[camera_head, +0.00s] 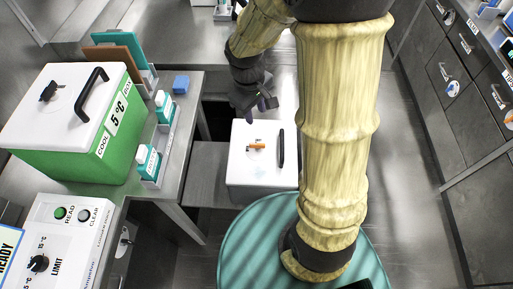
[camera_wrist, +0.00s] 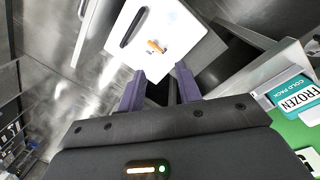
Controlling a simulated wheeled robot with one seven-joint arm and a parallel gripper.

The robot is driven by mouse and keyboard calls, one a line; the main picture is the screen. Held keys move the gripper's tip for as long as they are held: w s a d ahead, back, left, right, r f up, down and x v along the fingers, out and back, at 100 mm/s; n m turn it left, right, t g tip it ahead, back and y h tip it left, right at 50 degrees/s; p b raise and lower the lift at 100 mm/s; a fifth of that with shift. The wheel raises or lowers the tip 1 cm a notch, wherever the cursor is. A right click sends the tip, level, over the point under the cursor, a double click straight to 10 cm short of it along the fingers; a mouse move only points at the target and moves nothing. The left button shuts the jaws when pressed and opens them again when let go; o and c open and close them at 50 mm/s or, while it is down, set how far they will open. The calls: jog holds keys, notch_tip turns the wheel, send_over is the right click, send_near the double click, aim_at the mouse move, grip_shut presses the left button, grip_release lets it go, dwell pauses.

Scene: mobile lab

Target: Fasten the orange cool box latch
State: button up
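The orange latch (camera_head: 256,146) sits on the white lid of a white cool box (camera_head: 246,188), beside its black handle (camera_head: 281,148). The box stands low, beyond my round teal base and right of the table. In the wrist view the orange latch (camera_wrist: 156,47) lies ahead of the fingertips, with the black handle (camera_wrist: 133,27) to its left. My gripper (camera_head: 264,102) is above and behind the box in the head view, apart from the latch. The wrist view shows its two purple fingers (camera_wrist: 158,72) spread with nothing between them. Whether the latch is fastened I cannot tell.
A green cool box (camera_head: 75,155) with a white lid and black latch stands on the left table. Cold packs (camera_head: 149,162) stand in a rack near the table edge. A control panel (camera_head: 60,240) is at lower left. Grey drawers (camera_head: 470,60) line the right; floor between is clear.

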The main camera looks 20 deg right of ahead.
aim_at(258, 144)
jog(key=w+a+f+n+h+b, duration=0.1)
jog(key=w+a+f+n+b, duration=0.1)
jog(key=f, duration=0.4)
jog(key=w+a+f+n+g+h+b, duration=0.1)
jog(key=w+a+f+n+h+b, duration=0.1)
jog(key=w+f+n+b, duration=0.2)
jog(key=w+f+n, duration=0.1)
jog(key=w+f, duration=0.1)
jog(key=w, duration=0.1)
jog(key=shift+w+f+n+g, duration=0.2)
jog(key=shift+n+g, duration=0.1)
jog(key=shift+n, duration=0.1)
jog(key=b+x, duration=0.2)
jog(key=x, duration=1.5)
jog(key=shift+d+f, duration=0.15)
jog(key=shift+d, duration=0.05)
grip_shut()
